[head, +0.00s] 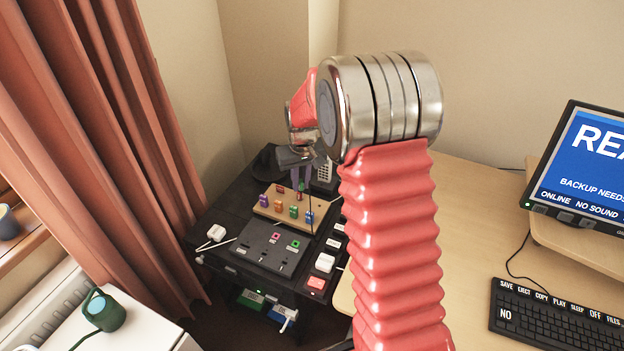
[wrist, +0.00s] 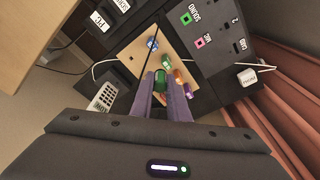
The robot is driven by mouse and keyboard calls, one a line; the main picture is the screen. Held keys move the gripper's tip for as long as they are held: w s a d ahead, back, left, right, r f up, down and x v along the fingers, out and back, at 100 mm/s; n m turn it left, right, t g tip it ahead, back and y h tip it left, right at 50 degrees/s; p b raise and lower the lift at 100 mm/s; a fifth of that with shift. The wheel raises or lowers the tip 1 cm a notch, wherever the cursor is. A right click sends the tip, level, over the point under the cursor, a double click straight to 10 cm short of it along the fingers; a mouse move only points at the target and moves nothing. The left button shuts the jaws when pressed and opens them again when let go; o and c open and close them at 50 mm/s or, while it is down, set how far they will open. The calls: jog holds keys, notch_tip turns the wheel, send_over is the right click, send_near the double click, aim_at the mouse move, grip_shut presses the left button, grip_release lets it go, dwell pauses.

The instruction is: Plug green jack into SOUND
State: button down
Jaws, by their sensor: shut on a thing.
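My gripper (wrist: 162,92) is shut on a dark green jack (wrist: 160,79), which sits between its two fingertips in the wrist view. In the head view my gripper (head: 302,184) is above the back of the wooden block, and the held jack is hard to make out. The green-ringed SOUND socket (wrist: 186,19) is on the dark panel (wrist: 222,62), apart from the jack. It also shows in the head view (head: 295,244), in front of the block. The pink MIC socket (wrist: 199,43) is beside it.
The wooden block (wrist: 130,68) holds several coloured pieces, including blue (wrist: 152,43), orange (wrist: 178,76) and purple (head: 264,200), close to my fingers. A thin dark cable crosses over it. A white plug (wrist: 248,77) lies beside the panel. The monitor (head: 582,165) stands at the right.

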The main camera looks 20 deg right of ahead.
jog(key=s+a+r, duration=0.3)
jog(key=s+a, duration=0.2)
jog(key=a, duration=0.1)
jog(key=shift+s+a+r, duration=0.15)
jog(key=shift+s+r, duration=0.2)
